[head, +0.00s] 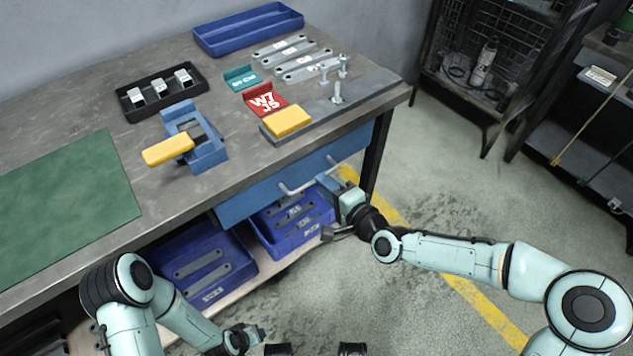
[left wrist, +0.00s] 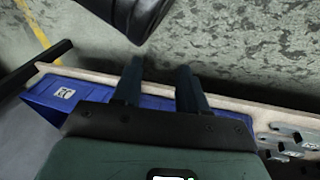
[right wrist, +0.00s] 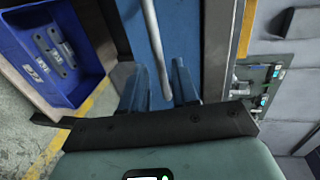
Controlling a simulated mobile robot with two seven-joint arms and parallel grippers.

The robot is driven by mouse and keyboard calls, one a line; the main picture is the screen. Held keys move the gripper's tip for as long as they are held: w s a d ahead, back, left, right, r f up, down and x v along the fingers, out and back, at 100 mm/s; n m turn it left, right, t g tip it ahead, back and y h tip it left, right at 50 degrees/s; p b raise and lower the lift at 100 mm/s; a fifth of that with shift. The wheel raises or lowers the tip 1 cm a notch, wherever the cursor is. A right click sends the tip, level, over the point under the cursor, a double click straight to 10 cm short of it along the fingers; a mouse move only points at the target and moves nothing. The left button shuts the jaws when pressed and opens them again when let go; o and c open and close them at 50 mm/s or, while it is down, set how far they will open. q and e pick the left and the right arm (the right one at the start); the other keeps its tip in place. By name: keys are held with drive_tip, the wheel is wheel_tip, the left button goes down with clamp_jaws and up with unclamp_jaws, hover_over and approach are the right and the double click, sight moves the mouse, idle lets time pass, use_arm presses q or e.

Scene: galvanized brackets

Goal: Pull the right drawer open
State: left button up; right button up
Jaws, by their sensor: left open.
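The right drawer (head: 248,203) has a blue front under the workbench top and looks closed. Its pale bar handle (head: 290,189) runs along the front. My right gripper (head: 325,183) is at the right part of the handle. In the right wrist view the handle bar (right wrist: 153,40) passes between the two spread fingers (right wrist: 157,82), with a gap visible beside it. The gripper is open around the bar, and I cannot tell whether a finger touches it. My left gripper (head: 262,333) is low in front of the bench, open and empty in the left wrist view (left wrist: 160,80).
Blue bins (head: 262,233) with metal brackets stand on a lower shelf under the drawer. The workbench top (head: 235,165) carries a blue clamp fixture (head: 205,150), trays and brackets. The floor before the drawer is clear, with a yellow line (head: 480,308). A wire cage (head: 500,45) stands behind right.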

use_arm(q)
drive_tip(key=shift+g, duration=0.6)
drive_tip(key=shift+s+a+f+b, duration=0.1)
drive_tip(key=shift+s+f+b, duration=0.15)
drive_tip(key=shift+s+f, duration=0.5)
drive_tip(key=shift+s+f+b, duration=0.2)
drive_tip(key=shift+s+f, duration=0.3)
drive_tip(key=shift+s, duration=0.4)
use_arm(e)
drive_tip(key=shift+x, duration=2)
drive_tip(key=shift+c, duration=0.3)
clamp_jaws()
use_arm(q)
drive_tip(key=shift+s, duration=0.15)
use_arm(e)
drive_tip(key=shift+s, duration=0.1)
